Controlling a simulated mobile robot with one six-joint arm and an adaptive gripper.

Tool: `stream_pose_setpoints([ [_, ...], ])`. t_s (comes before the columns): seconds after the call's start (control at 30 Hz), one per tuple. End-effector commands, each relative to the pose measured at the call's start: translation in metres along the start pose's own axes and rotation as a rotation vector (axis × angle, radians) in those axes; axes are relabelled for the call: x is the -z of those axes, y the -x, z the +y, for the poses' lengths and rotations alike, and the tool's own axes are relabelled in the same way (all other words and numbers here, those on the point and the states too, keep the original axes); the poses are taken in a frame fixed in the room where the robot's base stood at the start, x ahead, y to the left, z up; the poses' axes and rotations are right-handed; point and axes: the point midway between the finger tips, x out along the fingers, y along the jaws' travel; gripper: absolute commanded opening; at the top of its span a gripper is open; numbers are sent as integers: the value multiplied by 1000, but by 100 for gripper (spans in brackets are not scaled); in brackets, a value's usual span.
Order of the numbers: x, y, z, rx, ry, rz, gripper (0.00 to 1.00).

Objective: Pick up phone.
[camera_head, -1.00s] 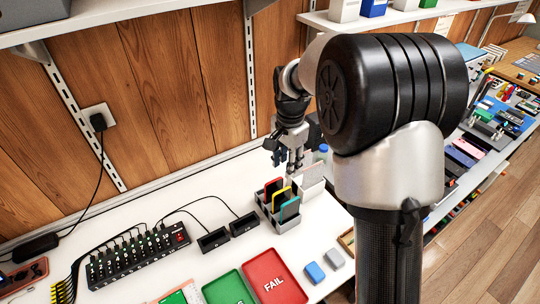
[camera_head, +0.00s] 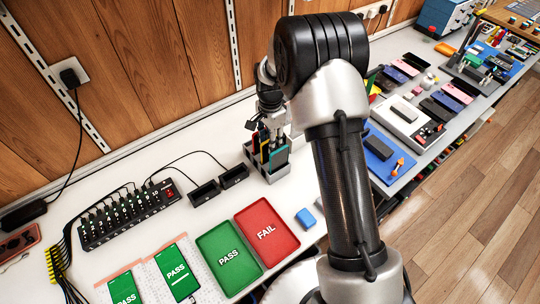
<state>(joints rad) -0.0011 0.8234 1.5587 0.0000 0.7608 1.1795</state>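Several phones stand upright in a grey slotted rack (camera_head: 252,160) on the white bench; a teal phone (camera_head: 279,157) is at its front right. My gripper (camera_head: 268,128) is low over the rack, pointing down close to the phones' top ends. My arm partly covers it, and the fingers are too small and dark to tell whether they hold a phone. Two more phones with green PASS screens lie flat at the front, one (camera_head: 176,272) and another (camera_head: 124,290).
A green PASS tray (camera_head: 229,258) and a red FAIL tray (camera_head: 266,232) lie in front of the rack. A blue block (camera_head: 306,218) is right of them. Two black docks (camera_head: 205,193) and a cabled hub (camera_head: 125,214) stand left. Phones and tools crowd the right bench.

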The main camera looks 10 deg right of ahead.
Motion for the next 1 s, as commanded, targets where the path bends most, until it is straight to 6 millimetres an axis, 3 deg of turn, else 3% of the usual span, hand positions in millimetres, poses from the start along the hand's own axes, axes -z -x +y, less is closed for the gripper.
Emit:
stream_pose_setpoints([
  [0.17,0,-9,-1,1,0,1,33],
  [0.5,1,-54,-4,1,0,1,33],
  [0.73,1,-53,-4,2,0,1,33],
  [1.0,1,-53,-4,1,0,1,15],
])
